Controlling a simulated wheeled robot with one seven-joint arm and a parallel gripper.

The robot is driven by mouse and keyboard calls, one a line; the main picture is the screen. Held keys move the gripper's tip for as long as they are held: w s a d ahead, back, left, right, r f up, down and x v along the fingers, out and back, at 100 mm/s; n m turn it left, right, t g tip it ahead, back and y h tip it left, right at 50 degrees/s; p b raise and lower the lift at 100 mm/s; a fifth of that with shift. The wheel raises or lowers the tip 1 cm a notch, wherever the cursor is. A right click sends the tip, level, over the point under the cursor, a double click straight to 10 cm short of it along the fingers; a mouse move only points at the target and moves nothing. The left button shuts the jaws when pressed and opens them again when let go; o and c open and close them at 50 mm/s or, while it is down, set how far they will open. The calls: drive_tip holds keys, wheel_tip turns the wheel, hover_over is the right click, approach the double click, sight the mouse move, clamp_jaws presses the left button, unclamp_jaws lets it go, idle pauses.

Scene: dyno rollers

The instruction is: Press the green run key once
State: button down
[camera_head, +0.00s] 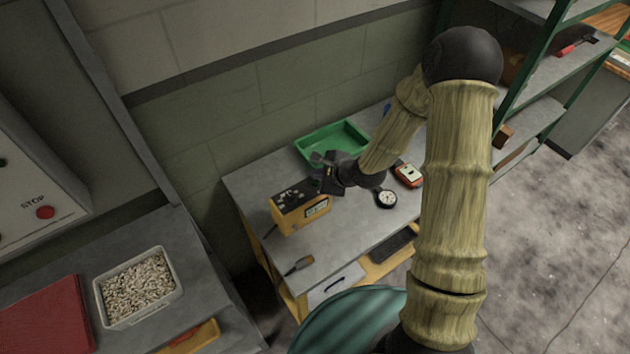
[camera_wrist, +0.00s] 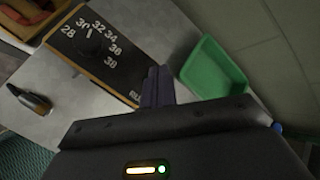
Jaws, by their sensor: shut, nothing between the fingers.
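A yellow box (camera_head: 286,221) with a black top panel stands on the grey workbench (camera_head: 258,177). In the wrist view its black panel (camera_wrist: 103,62) carries a dial knob (camera_wrist: 93,45) ringed by numbers from 28 to 38. Part of a label, seemingly starting "RU", shows at the panel's end close to my fingers. I cannot see the green run key; my fingers and gripper body cover that corner. My gripper (camera_head: 322,168) is shut and empty, over the right end of the box. In the wrist view its fingertips (camera_wrist: 158,70) are together; contact with the panel cannot be told.
A green tray (camera_head: 309,151) lies behind the gripper. A round gauge (camera_head: 387,198) and a red-orange meter (camera_head: 408,175) lie to the right. A brush-like tool (camera_head: 299,265) lies in front. A red STOP button (camera_head: 45,212) is on a cabinet at far left.

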sight(318, 186)
drive_tip(key=shift+f, duration=0.1)
idle(0.6)
drive_tip(key=shift+f, duration=0.3)
drive_tip(key=shift+f, duration=0.4)
idle(0.6)
drive_tip(key=shift+r, duration=0.1)
drive_tip(key=shift+r+p, duration=0.7)
drive_tip(key=shift+r, duration=0.05)
drive_tip(key=shift+r, duration=0.1)
wheel_tip(318, 186, up, 5)
drive_tip(key=p, duration=0.5)
